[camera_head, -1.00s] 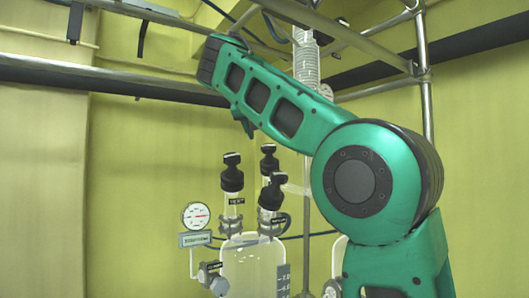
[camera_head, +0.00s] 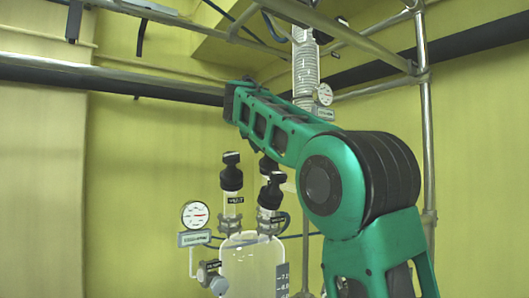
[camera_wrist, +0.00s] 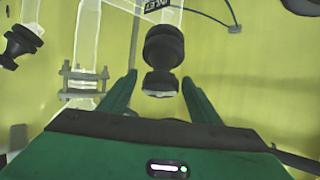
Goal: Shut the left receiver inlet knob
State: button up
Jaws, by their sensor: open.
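In the wrist view a black knob (camera_wrist: 164,48) on a clear stem carries a label that appears to read INLET. It has a wide ribbed part and a smaller end cap. My gripper (camera_wrist: 159,77) is open, its two green fingers on either side of the cap's lower end in the picture. I see no contact, and the depth between them is unclear. In the head view the left glass receiver (camera_head: 252,262) has black-capped stems on top, including a left knob (camera_head: 231,172) and a right knob (camera_head: 271,190). My gripper itself is not visible there.
A round gauge (camera_head: 195,215) and a side valve (camera_head: 208,272) sit left of the receiver. Metal pipes (camera_head: 426,120) frame the right and top. Another black knob (camera_wrist: 20,42) and a clamp (camera_wrist: 83,82) are left of my fingers.

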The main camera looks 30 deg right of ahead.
jog(key=c, duration=1.1)
jog(key=shift+o, duration=0.2)
jog(key=shift+m, duration=0.3)
jog(key=m+g+h, duration=0.1)
jog(key=m, duration=0.1)
jog(key=m+g+h, duration=0.1)
jog(key=m, duration=0.1)
jog(key=shift+w+a+m, duration=0.1)
jog(key=shift+w+m, duration=0.05)
jog(key=shift+m, duration=0.15)
jog(key=shift+o, duration=0.2)
jog(key=shift+r+m+g+h, duration=0.1)
jog(key=shift+m+g+h, duration=0.1)
jog(key=shift+m+g, duration=0.9)
jog(key=shift+r+m+g+h, duration=0.15)
jog(key=shift+m+g, duration=0.45)
jog(key=shift+m, duration=0.9)
jog(key=shift+o, duration=0.2)
